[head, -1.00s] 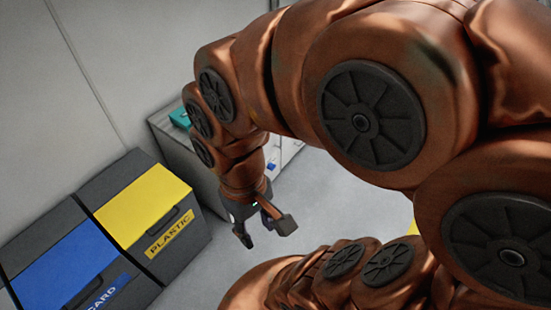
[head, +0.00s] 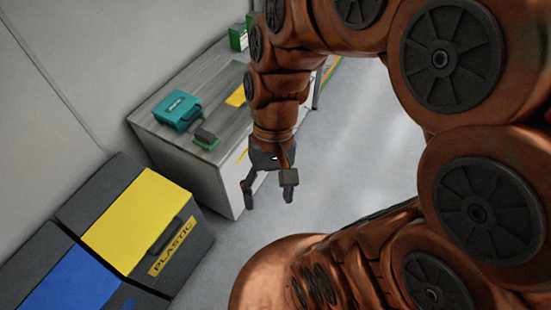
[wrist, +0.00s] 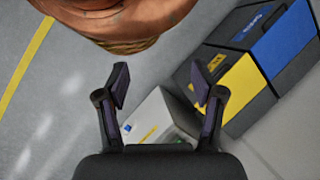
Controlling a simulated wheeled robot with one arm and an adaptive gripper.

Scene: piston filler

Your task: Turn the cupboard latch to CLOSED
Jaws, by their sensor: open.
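My gripper (head: 268,193) is open and empty, in the air in front of the end of a grey-topped cupboard or bench (head: 222,185). In the wrist view my gripper (wrist: 163,90) has its two dark fingers spread apart, with the white body of that cupboard (wrist: 158,112) beyond and below them. A small blue spot and a yellow strip show on it there, too small to tell what they are. I cannot make out the latch in either view.
A teal case (head: 177,109) and a small dark item on a green base (head: 206,138) lie on the top. The yellow-lidded PLASTIC bin (head: 138,222) and a blue-lidded bin (head: 75,283) stand at the left. The grey floor (head: 345,160) to the right is clear.

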